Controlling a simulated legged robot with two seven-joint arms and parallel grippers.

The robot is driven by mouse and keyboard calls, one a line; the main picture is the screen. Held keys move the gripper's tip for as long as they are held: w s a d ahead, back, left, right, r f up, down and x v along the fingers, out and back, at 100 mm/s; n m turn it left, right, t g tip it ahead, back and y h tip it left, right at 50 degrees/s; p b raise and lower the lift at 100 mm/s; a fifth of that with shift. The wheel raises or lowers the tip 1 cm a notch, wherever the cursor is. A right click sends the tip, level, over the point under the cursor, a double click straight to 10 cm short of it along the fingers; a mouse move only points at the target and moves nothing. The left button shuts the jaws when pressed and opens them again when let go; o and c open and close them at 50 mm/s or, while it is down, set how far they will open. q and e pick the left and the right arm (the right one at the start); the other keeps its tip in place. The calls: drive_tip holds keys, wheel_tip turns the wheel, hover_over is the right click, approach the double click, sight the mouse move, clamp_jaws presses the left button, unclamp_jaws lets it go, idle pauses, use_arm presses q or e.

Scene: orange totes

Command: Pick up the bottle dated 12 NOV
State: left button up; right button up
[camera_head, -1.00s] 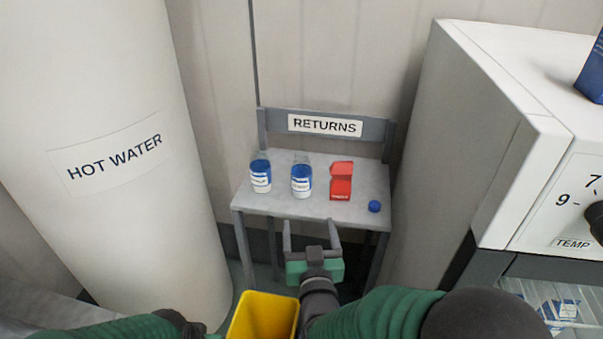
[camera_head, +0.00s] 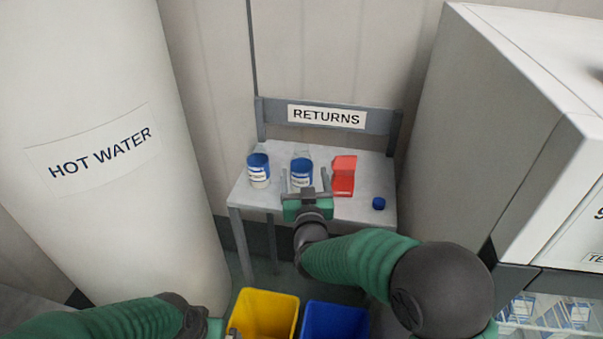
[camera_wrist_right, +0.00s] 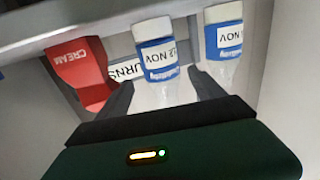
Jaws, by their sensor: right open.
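The bottle with a blue band and a white label reading 12 NOV (camera_wrist_right: 156,55) stands on the grey returns table; in the head view it is the middle bottle (camera_head: 301,171). My right gripper (camera_head: 305,178) is open at the table's front, its fingers on either side of this bottle's line. The wrist view shows the open right gripper (camera_wrist_right: 163,88) upside down, the bottle between its fingers. A similar bottle (camera_head: 259,171) stands to the left; its label (camera_wrist_right: 229,36) seems to read 2 NOV. My left gripper (camera_head: 215,328) is cut off at the bottom edge, its fingers unclear.
The table (camera_head: 262,200) has a RETURNS sign (camera_head: 326,116). A hot water tank (camera_head: 110,220) is left, a white machine (camera_head: 480,130) right. Yellow (camera_head: 265,315) and blue bins (camera_head: 335,320) are below.

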sight(301, 166)
drive_tip(key=w, duration=0.3)
drive_tip(key=w+f, duration=0.1)
drive_tip(key=w, duration=0.1)
drive_tip(key=shift+w+a+b, duration=0.2)
drive_tip(key=shift+a+b, duration=0.2)
drive_tip(key=shift+s+r, duration=0.1)
drive_tip(key=shift+r, duration=0.1)
drive_tip(key=c, duration=1.5)
